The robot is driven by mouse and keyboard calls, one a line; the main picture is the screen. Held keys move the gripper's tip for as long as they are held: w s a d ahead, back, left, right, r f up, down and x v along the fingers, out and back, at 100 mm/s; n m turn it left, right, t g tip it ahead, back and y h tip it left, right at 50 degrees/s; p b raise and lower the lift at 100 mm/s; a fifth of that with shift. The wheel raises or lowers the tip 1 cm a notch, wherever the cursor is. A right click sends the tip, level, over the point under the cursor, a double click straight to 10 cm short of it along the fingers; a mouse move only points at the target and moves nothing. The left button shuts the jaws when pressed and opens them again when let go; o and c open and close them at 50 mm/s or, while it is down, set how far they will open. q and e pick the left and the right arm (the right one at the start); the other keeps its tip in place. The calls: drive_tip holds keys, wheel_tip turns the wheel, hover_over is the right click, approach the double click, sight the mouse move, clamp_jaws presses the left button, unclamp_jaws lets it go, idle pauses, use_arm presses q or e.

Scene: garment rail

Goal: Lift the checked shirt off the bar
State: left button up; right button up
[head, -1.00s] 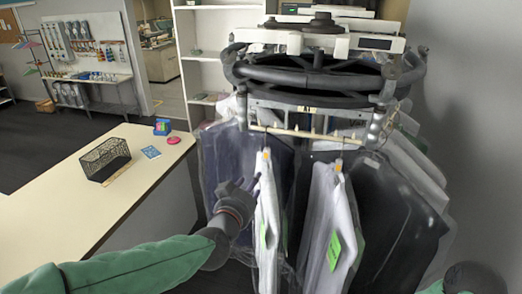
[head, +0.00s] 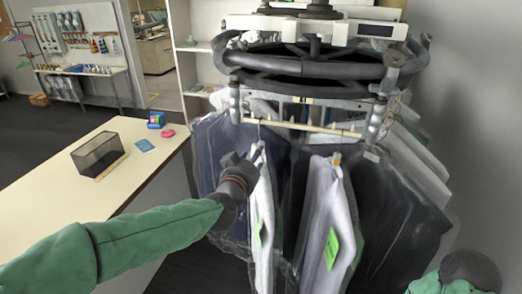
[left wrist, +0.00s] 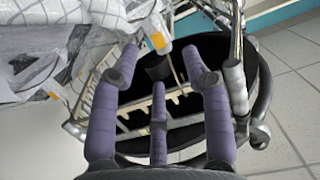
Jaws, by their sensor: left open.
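In the left wrist view a white garment with thin grey check lines (left wrist: 35,85) shows at the upper left; I cannot tell for sure which hanging garment is the checked shirt. My left gripper (head: 241,158) is open beside the top of the left garment, just below the bar. In the left wrist view its purple fingers (left wrist: 160,60) spread below an orange tag (left wrist: 158,41) and a thin hanger hook.
Dark bagged garments (head: 400,215) hang on the right and behind. The round black rail (head: 320,70) stands above the bar. Grey wall is close at right.

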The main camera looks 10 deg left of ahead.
sight(261, 141)
use_arm(q)
drive_tip(key=w, duration=0.2)
drive_tip(key=shift+w+f+b, duration=0.3)
drive_tip(key=shift+w+f, duration=0.1)
drive_tip(key=shift+w+d, duration=0.1)
drive_tip(key=shift+w, duration=0.8)
drive_tip(key=shift+w+f, duration=0.15)
drive_tip(key=shift+w, duration=0.75)
drive_tip(key=shift+w+f, duration=0.15)
drive_tip(key=shift+w, duration=0.7)
clamp_jaws()
drive_tip(key=shift+r, duration=0.2)
drive_tip(key=shift+r+p, duration=1.6)
drive_tip(key=shift+p, duration=0.1)
drive_tip(key=shift+s, duration=0.1)
